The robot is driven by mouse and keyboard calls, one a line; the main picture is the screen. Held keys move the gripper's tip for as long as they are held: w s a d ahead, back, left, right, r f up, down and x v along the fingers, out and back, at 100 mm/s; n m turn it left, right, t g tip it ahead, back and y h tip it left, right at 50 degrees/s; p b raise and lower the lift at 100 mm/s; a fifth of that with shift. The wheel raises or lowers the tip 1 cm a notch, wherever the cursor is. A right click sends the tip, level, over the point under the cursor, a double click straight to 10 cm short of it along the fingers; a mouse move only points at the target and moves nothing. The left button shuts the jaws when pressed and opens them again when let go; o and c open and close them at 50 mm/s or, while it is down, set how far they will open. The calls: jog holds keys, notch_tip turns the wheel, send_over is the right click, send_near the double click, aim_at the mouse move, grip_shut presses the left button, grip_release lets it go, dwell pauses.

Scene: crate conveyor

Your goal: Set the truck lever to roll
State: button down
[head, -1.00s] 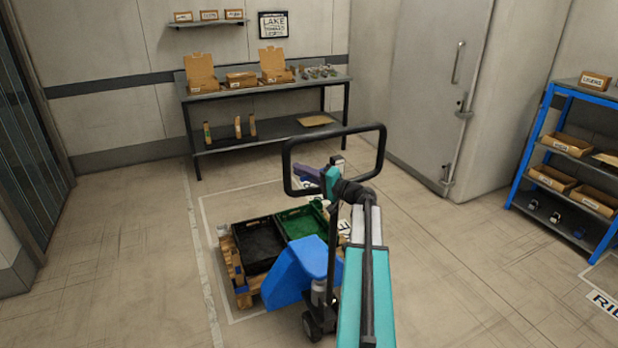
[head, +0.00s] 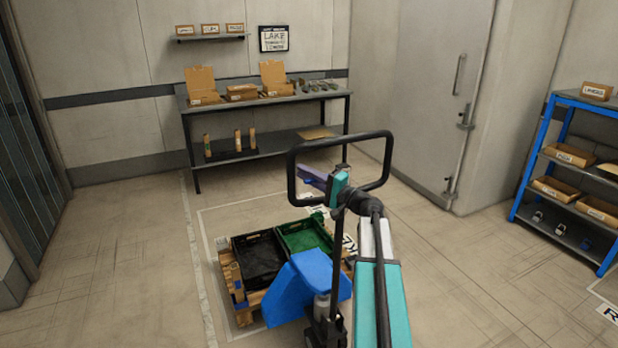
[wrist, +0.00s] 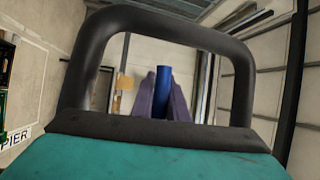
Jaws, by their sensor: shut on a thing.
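The pallet truck has a blue body (head: 297,290) and a black loop handle (head: 290,180) on an upright post. The loop also shows in the wrist view (wrist: 85,65), framing my gripper. My gripper (head: 309,177), with purple fingers, is at the handle loop. In the wrist view my gripper (wrist: 164,90) is shut on a blue upright rod-like piece (wrist: 163,76), which looks like the truck lever. The lever's setting cannot be told. In the head view the lever is hidden or too small to make out.
A wooden pallet (head: 243,312) with a black crate (head: 236,262) and a green crate (head: 279,238) sits by the truck. A grey workbench (head: 187,112) stands at the back, and a blue rack (head: 530,165) at right. The floor at left is clear.

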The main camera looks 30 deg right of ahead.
jog(key=c, duration=2)
grip_release()
jog(key=shift+s+d, duration=0.15)
jog(key=shift+d, duration=0.15)
jog(key=b+v, duration=0.4)
jog(key=v, duration=0.9)
jog(key=shift+s, duration=0.35)
jog(key=shift+a+f, duration=0.1)
